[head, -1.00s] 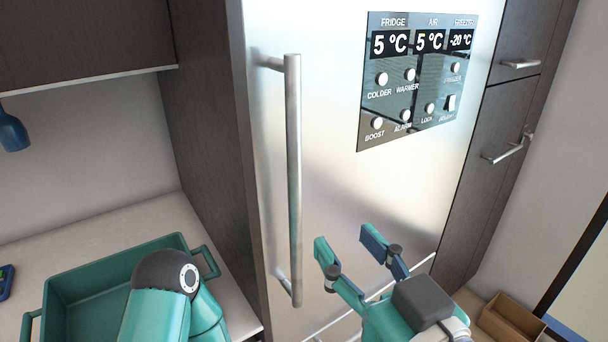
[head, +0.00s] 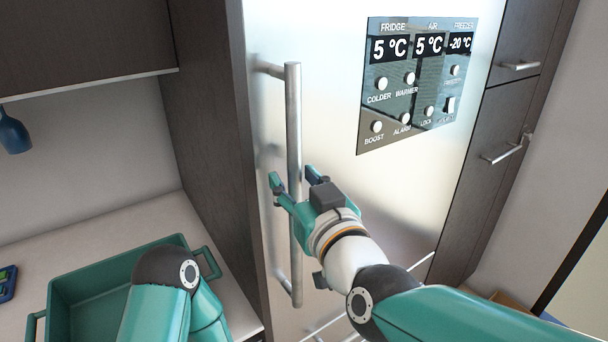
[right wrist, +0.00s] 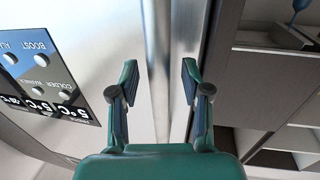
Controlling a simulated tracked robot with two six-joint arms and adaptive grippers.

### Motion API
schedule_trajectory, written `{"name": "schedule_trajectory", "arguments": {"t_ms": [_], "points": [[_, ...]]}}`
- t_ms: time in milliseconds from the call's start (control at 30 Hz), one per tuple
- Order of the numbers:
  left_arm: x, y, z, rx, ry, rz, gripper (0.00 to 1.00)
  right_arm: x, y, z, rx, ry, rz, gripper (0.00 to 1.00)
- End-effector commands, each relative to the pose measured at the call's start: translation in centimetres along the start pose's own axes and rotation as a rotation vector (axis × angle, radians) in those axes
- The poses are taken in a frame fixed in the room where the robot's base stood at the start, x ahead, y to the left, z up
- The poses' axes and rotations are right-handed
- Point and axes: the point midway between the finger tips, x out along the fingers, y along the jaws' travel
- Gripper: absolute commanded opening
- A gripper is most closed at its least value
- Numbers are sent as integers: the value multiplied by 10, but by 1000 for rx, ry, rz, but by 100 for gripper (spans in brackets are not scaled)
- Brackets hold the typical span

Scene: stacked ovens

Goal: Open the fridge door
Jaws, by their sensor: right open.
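The silver fridge door (head: 345,240) is shut. Its long upright bar handle (head: 294,120) runs down the left side of the door. My right gripper (head: 293,178) is open at about the middle of the handle, with one finger on each side of the bar in the head view. In the right wrist view the handle (right wrist: 158,60) passes between the two open fingers (right wrist: 158,85), and neither visibly grips it. My left arm shows at the lower left of the head view, but its gripper is out of view.
A control panel (head: 418,85) is on the fridge door's upper right. A green crate (head: 120,262) stands on the counter (head: 120,226) at the left, near my left arm. Dark cabinets with handles (head: 503,152) flank the fridge on the right.

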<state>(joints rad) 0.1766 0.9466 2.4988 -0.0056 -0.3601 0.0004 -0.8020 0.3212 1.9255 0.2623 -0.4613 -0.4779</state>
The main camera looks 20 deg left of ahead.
Motion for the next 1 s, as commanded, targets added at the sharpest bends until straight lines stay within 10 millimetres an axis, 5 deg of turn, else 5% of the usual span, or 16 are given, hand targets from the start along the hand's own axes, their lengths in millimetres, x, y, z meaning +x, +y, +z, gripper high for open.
{"name": "schedule_trajectory", "arguments": {"t_ms": [367,667,1000], "points": [[-2,1,0,0,0,0,40,8,0,0,0,1,0,48],[-2,1,0,0,0,0,40,8,0,0,0,1,1,2],[-2,0,0,-2,1,0,40,1,10,0,1,1,5,0]]}}
